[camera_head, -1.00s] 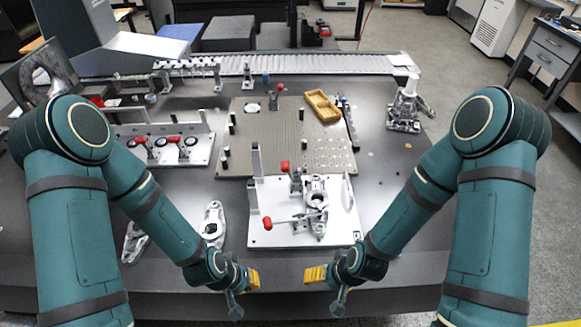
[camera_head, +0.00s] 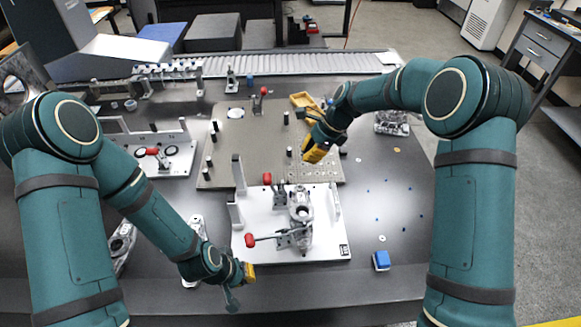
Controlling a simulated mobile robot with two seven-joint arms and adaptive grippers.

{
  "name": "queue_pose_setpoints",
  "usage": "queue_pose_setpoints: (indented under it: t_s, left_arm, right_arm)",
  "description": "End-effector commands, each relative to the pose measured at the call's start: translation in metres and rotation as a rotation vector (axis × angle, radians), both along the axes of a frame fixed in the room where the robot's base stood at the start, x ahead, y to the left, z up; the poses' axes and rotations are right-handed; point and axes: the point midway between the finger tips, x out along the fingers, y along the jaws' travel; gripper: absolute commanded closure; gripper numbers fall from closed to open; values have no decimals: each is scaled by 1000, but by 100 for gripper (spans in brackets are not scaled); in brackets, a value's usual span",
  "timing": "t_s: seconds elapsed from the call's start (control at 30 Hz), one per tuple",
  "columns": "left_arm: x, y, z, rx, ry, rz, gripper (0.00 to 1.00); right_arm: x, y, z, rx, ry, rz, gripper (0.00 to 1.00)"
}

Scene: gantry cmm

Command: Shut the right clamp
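A white fixture plate (camera_head: 325,247) holds a grey metal part (camera_head: 301,208) at the table's front middle. Two red-handled clamps stand on it. The rear clamp (camera_head: 280,194) has its red grip (camera_head: 267,179) raised. The front clamp (camera_head: 288,239) has its lever out to the left, low, ending in a red grip (camera_head: 250,241). I cannot tell which one is the right clamp. My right gripper (camera_head: 314,152), with yellow fingers, is above the perforated plate, behind the fixture and apart from both clamps. My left gripper (camera_head: 248,273) is near the front edge. Neither gripper's finger gap is clear.
A perforated base plate (camera_head: 222,174) with posts lies behind the fixture. A second fixture with a red-handled clamp (camera_head: 153,152) is at left. The right tabletop is mostly clear.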

Motion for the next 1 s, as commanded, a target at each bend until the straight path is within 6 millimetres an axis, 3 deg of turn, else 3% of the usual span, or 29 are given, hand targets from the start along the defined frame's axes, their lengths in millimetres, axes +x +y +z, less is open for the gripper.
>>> queue_pose_setpoints:
  t_s: [0.57,0.8,1.0]
  left_arm:
    - [-5,-1,-13,-2,10,-8,100]
    - [-5,-1,-15,-2,11,-9,100]
    - [-5,-1,-15,-2,12,-9,100]
  right_arm:
    - [-1,47,-91,-1,2,3,100]
    - [-1,77,-96,-1,-2,4,100]
    - [-1,84,-98,-1,-1,3,100]
